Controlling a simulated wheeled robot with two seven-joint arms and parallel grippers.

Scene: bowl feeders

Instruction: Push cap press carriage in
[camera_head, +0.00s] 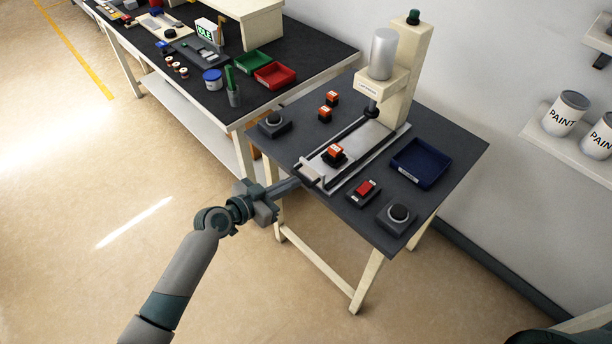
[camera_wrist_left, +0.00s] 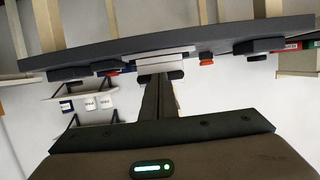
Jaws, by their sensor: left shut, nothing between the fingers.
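The cap press (camera_head: 386,75) stands at the back of the small dark table, a grey cylinder on its cream column. Its carriage (camera_head: 322,165) is at the front end of the rails (camera_head: 365,150), out from under the press head. An orange-red part (camera_head: 334,152) sits on the carriage. My left gripper (camera_head: 298,183) is shut and empty, its tips at the carriage's front handle (camera_head: 307,172). In the left wrist view the fingers (camera_wrist_left: 160,84) point at the pale carriage front (camera_wrist_left: 160,63); I cannot tell whether they touch. My right gripper is not in view.
A red button box (camera_head: 364,192), two black-button boxes (camera_head: 397,214) (camera_head: 274,122) and a blue tray (camera_head: 420,162) flank the rails. Two orange parts (camera_head: 328,105) lie to the left. A long bench (camera_head: 200,80) stands at upper left. Floor in front is clear.

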